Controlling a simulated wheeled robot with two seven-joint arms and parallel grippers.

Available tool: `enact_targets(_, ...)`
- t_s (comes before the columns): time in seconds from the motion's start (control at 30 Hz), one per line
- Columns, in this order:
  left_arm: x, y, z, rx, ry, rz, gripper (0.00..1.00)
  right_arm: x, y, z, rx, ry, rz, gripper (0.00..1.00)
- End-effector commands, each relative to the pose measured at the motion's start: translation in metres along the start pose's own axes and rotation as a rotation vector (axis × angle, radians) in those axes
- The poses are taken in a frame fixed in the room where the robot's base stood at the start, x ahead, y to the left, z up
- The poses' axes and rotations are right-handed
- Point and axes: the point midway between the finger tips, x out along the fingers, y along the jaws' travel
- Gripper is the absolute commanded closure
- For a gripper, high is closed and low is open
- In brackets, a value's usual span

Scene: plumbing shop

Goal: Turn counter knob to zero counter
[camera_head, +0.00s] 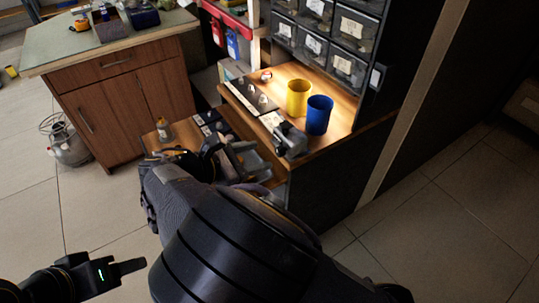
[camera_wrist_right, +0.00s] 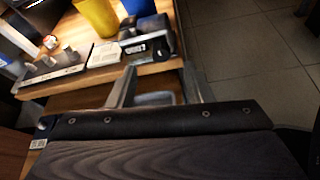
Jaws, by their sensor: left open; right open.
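The counter (camera_head: 289,138), a small dark grey device, stands at the front edge of the wooden workbench. My left gripper (camera_head: 122,267) is open, low at the left, far from the counter.
A yellow cup (camera_head: 298,99) and a blue cup (camera_head: 319,115) stand behind the counter. A panel with several knobs (camera_head: 249,97) lies to its left, with a white label card (camera_wrist_right: 105,54) between. Drawer bins (camera_head: 313,45) rise behind. Open floor lies right.

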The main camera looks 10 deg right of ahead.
Motion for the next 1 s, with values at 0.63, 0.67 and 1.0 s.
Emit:
enact_targets(0.63,0.019,-0.009,0.01,0.0,0.0,0.0,0.43,0.064,-0.001,-0.001,0.001,0.005,-0.003,0.54)
enact_targets(0.67,0.019,-0.009,0.01,0.0,0.0,0.0,0.43,0.064,-0.001,0.0,0.001,0.005,-0.003,0.54)
enact_targets(1.0,0.019,-0.009,0.01,0.0,0.0,0.0,0.43,0.064,-0.001,-0.001,0.001,0.005,-0.003,0.88)
